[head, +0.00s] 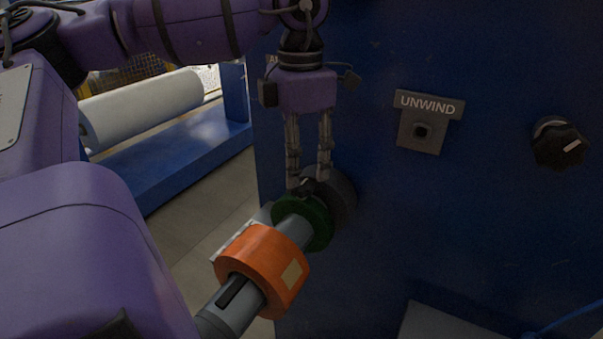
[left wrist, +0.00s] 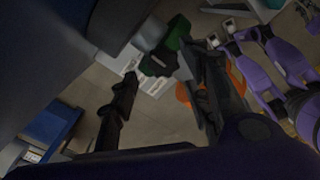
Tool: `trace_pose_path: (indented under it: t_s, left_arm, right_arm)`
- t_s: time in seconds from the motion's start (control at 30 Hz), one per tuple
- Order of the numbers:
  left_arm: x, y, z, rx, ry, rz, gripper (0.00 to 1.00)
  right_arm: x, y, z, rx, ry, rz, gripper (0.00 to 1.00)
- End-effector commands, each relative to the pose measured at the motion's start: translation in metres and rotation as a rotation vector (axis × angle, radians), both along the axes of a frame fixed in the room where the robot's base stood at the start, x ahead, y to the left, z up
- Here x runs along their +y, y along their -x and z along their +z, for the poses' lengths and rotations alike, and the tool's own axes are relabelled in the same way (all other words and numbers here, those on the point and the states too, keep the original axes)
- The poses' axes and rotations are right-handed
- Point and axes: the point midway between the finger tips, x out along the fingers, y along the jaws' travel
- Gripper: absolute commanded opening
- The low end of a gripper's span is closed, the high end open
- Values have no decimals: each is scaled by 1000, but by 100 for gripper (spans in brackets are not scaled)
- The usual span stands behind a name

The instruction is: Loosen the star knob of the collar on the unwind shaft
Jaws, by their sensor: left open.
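The grey unwind shaft (head: 229,305) sticks out from the blue machine panel toward the lower left in the head view. A green collar (head: 318,222) sits around it near the panel, and shows in the left wrist view too (left wrist: 178,32). The dark star knob (head: 304,187) is on top of the collar. My left gripper (head: 308,182) points down with its fingers open, one on each side of the knob. Whether the fingers touch it I cannot tell. In the left wrist view the open fingers (left wrist: 160,95) reach toward the collar. My right gripper is not clearly seen.
An orange ring-shaped roll (head: 262,262) is around the shaft, outward from the collar. The blue panel (head: 400,220) stands close behind, with an UNWIND plate (head: 428,105) and a black dial (head: 560,142). A large white roll (head: 140,107) lies at the back left.

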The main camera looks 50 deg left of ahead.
Motion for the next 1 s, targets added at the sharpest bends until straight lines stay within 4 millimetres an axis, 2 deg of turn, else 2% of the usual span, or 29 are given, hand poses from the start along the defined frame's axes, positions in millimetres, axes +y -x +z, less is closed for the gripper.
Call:
trace_pose_path:
  t_s: [0.1,0.2,0.57,0.87,1.0]
  left_arm:
    - [0,1,-19,3,1,-1,44]
    - [0,1,-28,3,1,-1,44]
    - [0,0,-34,0,1,-1,44]
    - [0,0,-34,0,-1,0,5]
    - [1,0,-33,-1,-2,3,3]
  right_arm:
    - [-1,6,-3,13,0,-1,0]
    - [0,7,-6,18,-1,-1,0]
    - [2,4,-5,12,-3,1,0]
    - [3,2,-3,8,-6,1,0]
    - [3,2,-3,8,-6,1,0]
